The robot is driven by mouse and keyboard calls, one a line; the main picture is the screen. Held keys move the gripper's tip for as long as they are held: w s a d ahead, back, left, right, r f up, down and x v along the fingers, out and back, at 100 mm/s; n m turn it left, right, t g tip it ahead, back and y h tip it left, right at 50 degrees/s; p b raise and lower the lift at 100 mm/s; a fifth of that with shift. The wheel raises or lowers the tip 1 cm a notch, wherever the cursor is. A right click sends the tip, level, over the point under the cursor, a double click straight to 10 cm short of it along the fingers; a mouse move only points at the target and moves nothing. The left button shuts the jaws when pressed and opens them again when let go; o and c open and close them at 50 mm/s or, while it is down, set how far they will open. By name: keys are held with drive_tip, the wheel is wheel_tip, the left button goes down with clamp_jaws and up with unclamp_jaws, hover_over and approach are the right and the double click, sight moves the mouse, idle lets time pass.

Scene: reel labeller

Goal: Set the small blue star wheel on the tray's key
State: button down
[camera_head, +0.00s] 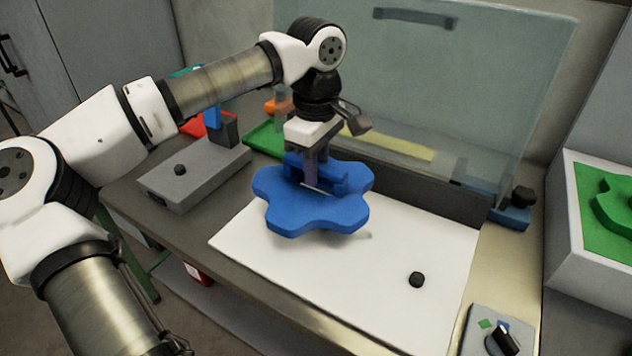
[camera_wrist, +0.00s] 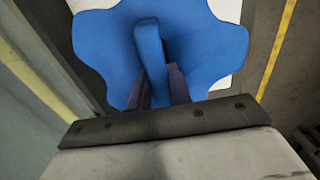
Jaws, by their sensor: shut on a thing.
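A blue star wheel (camera_head: 312,208) with rounded lobes and a raised bar handle hangs from my gripper (camera_head: 311,172). My gripper is shut on the handle, and in the wrist view the fingers (camera_wrist: 160,88) sit on either side of the bar on the blue wheel (camera_wrist: 92,45). The wheel looks roughly level, over the back left part of a white tray (camera_head: 340,283). A short black key (camera_head: 416,279) stands on the tray, in front and to the right of the wheel, bare and apart from it. The wheel's underside is hidden.
A clear cover (camera_head: 450,85) stands behind the tray. A grey box with a black knob (camera_head: 180,170) is at left, with red and green pieces behind it. A dial panel (camera_head: 490,338) is front right. A white bin with a green star wheel (camera_head: 612,205) is far right.

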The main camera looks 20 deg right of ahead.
drive_tip(key=shift+f, duration=2.05)
drive_tip(key=shift+f, duration=0.3)
drive_tip(key=c, duration=1.3)
unclamp_jaws()
wheel_tip(320, 180, up, 13)
drive_tip(key=shift+f+b, duration=0.15)
drive_tip(key=shift+b, duration=0.25)
